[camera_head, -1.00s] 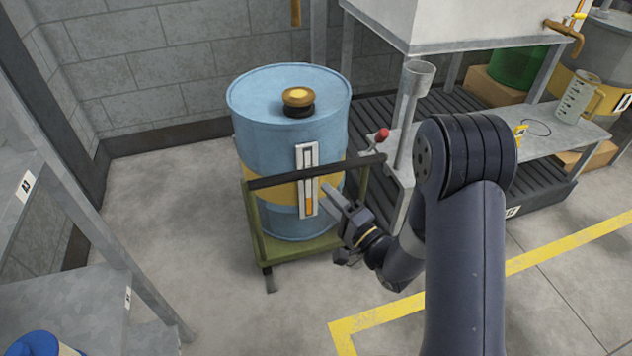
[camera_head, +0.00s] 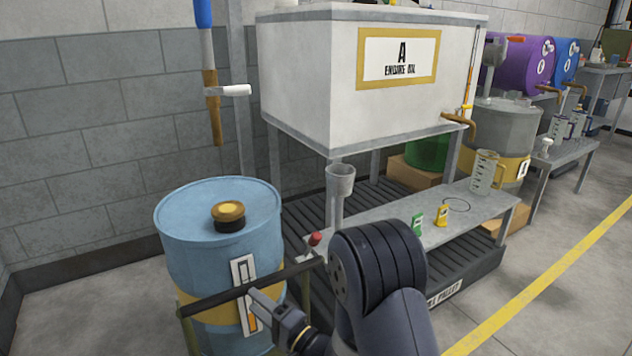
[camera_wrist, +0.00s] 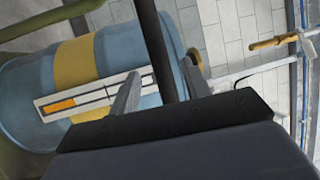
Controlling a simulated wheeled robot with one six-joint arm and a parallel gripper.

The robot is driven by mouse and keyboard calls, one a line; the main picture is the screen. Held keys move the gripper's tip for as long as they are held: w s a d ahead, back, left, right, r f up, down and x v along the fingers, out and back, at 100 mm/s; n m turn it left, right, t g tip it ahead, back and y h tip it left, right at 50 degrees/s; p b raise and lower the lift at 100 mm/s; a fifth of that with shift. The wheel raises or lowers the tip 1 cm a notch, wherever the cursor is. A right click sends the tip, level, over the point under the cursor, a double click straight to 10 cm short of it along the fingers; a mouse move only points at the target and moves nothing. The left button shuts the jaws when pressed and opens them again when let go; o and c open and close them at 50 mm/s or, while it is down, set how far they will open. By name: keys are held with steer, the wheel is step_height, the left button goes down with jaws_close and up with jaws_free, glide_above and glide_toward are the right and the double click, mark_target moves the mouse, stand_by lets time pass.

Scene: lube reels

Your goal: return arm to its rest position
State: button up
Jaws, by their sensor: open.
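My arm (camera_head: 385,280) reaches in from the bottom of the head view. My gripper (camera_head: 262,302) is low in front of the blue drum (camera_head: 180,228), close to the dark handle bar (camera_head: 235,288) of its cart. In the wrist view the two fingers (camera_wrist: 158,88) are apart, with the handle bar (camera_wrist: 152,35) running between or behind them; I cannot tell whether they touch it. The drum's white gauge strip (camera_wrist: 95,97) with an orange patch lies just beyond.
A white engine oil tank (camera_head: 310,75) stands on a frame behind. A metal bench (camera_head: 470,212) holds a clear jug (camera_head: 486,172) and green and yellow tags. A hanging blue-and-brown hose piece (camera_head: 211,95) is at upper left. Open floor lies right of the yellow line (camera_head: 560,280).

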mark_target(243, 289)
steer(key=x, duration=0.5)
steer(key=shift+a+b, duration=0.1)
steer(key=shift+b, duration=0.3)
steer(key=shift+w+a, duration=0.2)
steer(key=shift+w, duration=0.15)
steer(key=shift+s+d+r, duration=0.1)
